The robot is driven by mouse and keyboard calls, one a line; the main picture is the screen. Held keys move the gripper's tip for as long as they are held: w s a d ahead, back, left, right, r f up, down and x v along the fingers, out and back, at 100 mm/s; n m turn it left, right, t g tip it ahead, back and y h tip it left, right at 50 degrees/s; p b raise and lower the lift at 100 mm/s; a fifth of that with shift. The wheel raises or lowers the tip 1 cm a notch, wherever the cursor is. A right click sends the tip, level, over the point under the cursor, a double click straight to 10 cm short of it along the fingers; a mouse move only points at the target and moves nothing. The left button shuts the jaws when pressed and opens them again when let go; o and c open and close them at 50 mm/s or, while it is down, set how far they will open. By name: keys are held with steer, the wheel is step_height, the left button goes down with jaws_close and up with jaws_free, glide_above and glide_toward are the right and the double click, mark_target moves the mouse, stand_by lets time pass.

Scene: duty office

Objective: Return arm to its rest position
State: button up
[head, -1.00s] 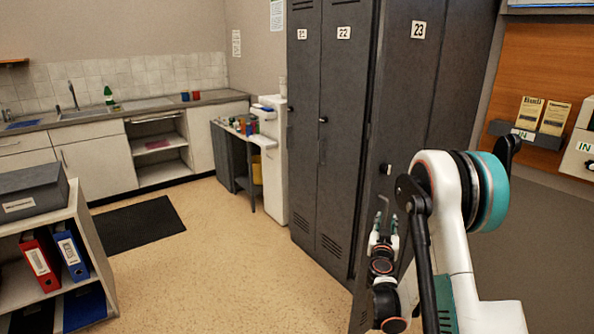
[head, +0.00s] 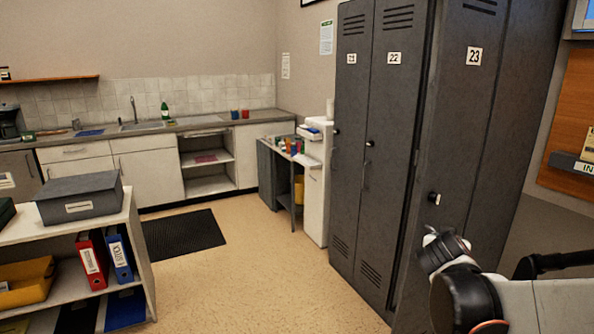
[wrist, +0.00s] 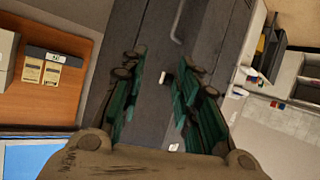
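My arm (head: 465,290) shows at the lower right of the head view, its white and black links in front of the grey lockers. My gripper is not clearly visible in the head view. In the wrist view my gripper (wrist: 160,92) has its two dark green fingers spread apart. Nothing is between them. Beyond the fingers is the dark grey locker front (wrist: 160,125); I cannot tell the exact distance to it.
Tall grey lockers (head: 375,150) stand close by my arm. A low shelf (head: 140,240) with binders and a grey box (head: 80,200) is at left. A dark mat (head: 183,234) lies on the open floor. A sink counter (head: 150,130) runs along the back wall.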

steer(key=s+a+f+n+g+y, duration=0.2)
steer(key=s+a, duration=0.5)
steer(key=s, duration=0.5)
steer(key=s+a+f+n+g+y, duration=0.1)
steer(key=s+a+f+n+y, duration=0.1)
steer(key=s+a, duration=0.6)
steer(key=s+n+y, duration=0.1)
steer(key=s+y, duration=0.1)
steer(key=s, duration=0.2)
steer(key=shift+s+a+g+y, duration=0.15)
steer(key=shift+s+g+y, duration=0.25)
